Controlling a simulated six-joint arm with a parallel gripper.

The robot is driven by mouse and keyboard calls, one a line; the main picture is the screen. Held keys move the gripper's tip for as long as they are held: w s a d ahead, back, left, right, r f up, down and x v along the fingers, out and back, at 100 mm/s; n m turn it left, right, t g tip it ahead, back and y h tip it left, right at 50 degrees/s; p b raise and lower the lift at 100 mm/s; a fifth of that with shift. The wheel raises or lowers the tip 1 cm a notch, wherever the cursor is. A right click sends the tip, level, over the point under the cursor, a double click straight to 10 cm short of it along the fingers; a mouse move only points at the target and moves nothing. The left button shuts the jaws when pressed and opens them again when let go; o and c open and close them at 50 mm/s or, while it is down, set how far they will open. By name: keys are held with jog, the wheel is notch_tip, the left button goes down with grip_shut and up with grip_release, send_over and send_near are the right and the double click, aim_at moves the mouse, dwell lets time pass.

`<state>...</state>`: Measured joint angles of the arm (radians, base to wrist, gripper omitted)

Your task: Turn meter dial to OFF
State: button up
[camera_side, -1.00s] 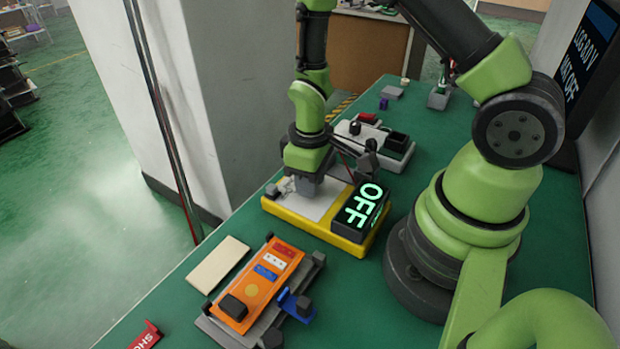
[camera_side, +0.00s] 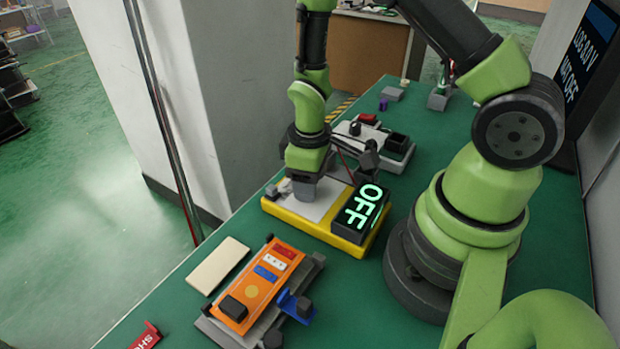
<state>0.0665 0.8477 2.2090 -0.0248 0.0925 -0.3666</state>
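The meter (camera_side: 324,229) is a yellow-edged box with a pale top, lying on the green table. My gripper (camera_side: 303,196) points down over the left half of the meter's top. The dial cannot be made out; my gripper and wrist cover the middle of the top. The fingers are too hidden and small to tell whether they are open or shut.
An orange panel fixture (camera_side: 262,282) with a blue lever (camera_side: 294,304) stands in front. A beige plate (camera_side: 217,265) lies to its left. A grey fixture with a red part (camera_side: 368,119) is behind the meter. A dark screen (camera_side: 585,60) stands at the right.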

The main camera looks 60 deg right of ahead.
notch_tip(320, 180, up, 10)
jog(key=shift+f, duration=0.1)
dwell(0.5)
jog(key=s+a+r+m+t+y, duration=0.1)
jog(key=s+a+r+m+t, duration=0.1)
jog(key=s+r, duration=0.3)
jog(key=s+a+r+m+t+y, duration=0.1)
jog(key=s+r+m+t, duration=0.4)
jog(key=r, duration=0.7)
jog(key=shift+s+a+r, duration=0.3)
jog(key=shift+s+a, duration=0.1)
jog(key=shift+a, duration=0.3)
